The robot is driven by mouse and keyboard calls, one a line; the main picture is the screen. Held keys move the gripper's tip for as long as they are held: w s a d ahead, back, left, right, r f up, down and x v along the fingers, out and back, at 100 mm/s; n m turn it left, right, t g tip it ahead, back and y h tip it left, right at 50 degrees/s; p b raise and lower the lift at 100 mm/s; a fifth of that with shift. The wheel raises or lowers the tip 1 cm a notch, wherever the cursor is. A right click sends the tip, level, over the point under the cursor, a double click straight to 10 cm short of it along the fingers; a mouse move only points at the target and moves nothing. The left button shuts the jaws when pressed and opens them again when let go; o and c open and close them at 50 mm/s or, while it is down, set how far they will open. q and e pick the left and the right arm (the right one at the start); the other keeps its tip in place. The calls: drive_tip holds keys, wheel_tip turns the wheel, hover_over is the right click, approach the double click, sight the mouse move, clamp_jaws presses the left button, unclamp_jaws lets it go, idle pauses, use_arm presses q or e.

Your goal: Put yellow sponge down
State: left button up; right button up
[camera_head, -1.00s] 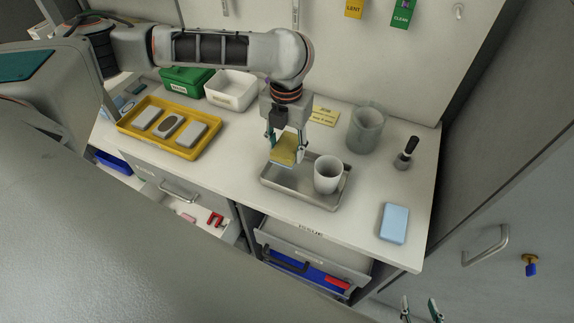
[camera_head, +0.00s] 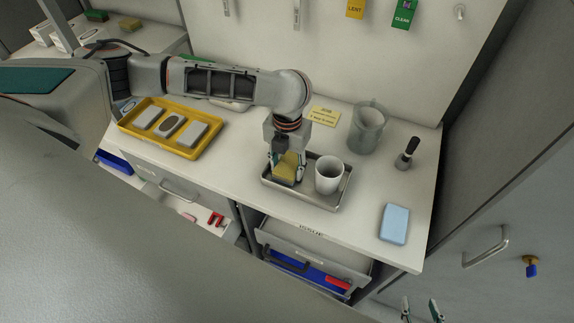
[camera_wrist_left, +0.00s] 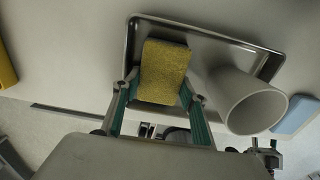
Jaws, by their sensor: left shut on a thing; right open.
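The yellow sponge (camera_head: 286,167) is between the fingers of my left gripper (camera_head: 286,178), which is shut on it. It is low over the left part of the metal tray (camera_head: 318,206); I cannot tell whether it touches the tray floor. In the left wrist view the sponge (camera_wrist_left: 163,72) fills the space between the fingertips (camera_wrist_left: 163,92), inside the tray rim (camera_wrist_left: 262,73). A white cup (camera_head: 328,175) stands on the tray to the right of the sponge, and it also shows in the wrist view (camera_wrist_left: 250,103). My right gripper (camera_head: 421,309) is at the bottom edge, open and empty.
A yellow tray (camera_head: 185,153) with grey blocks lies at the left. A translucent jug (camera_head: 366,130), a dark-handled tool (camera_head: 407,154) and a blue sponge (camera_head: 394,224) are at the right. An open drawer (camera_head: 310,259) sits below the counter's front edge. The counter around the blue sponge is clear.

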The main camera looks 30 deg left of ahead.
sight(287, 167)
use_arm(q)
drive_tip(key=o, duration=0.5)
drive_tip(key=shift+f, duration=0.1)
wheel_tip(287, 167, up, 12)
drive_tip(key=shift+r, duration=0.15)
idle(0.6)
